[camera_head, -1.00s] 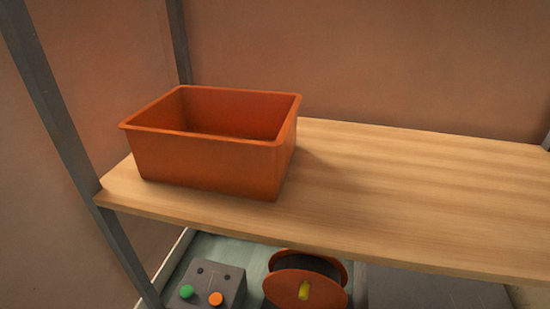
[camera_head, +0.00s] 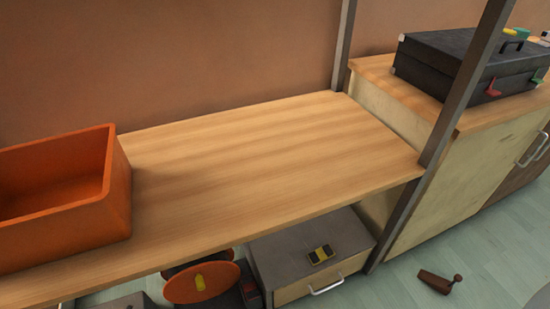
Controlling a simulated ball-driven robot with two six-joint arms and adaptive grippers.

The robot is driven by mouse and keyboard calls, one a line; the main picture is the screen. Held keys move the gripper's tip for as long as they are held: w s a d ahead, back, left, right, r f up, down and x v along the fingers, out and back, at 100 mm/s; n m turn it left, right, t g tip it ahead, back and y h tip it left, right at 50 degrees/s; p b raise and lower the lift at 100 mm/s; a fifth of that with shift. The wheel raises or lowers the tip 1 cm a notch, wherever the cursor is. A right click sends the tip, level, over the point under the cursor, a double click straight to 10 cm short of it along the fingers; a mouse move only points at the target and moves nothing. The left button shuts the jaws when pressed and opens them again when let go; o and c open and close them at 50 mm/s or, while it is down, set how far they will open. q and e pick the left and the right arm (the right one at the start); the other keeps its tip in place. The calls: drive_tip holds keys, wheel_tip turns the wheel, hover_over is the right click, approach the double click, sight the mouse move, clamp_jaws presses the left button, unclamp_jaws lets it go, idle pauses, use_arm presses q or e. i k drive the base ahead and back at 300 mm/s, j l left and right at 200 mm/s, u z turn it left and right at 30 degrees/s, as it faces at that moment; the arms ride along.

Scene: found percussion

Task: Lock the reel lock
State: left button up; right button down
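A reel (camera_head: 199,283) with orange round flanges stands below the wooden shelf, at the bottom of the head view. A small yellow piece (camera_head: 200,282) sits at the middle of its front flange; I cannot tell whether it is the reel lock or how it is set. The shelf edge hides the top of the reel. Neither of my grippers is in view.
An orange bin (camera_head: 62,205) stands on the left of the wooden shelf (camera_head: 270,150); the shelf's right is clear. Below are a grey drawer box (camera_head: 290,250) with a yellow-black item (camera_head: 321,254). A black case (camera_head: 465,62) lies on a cabinet at right. A brown object (camera_head: 438,281) lies on the floor.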

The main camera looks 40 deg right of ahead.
sight(251, 291)
drive_tip(key=z, duration=0.8)
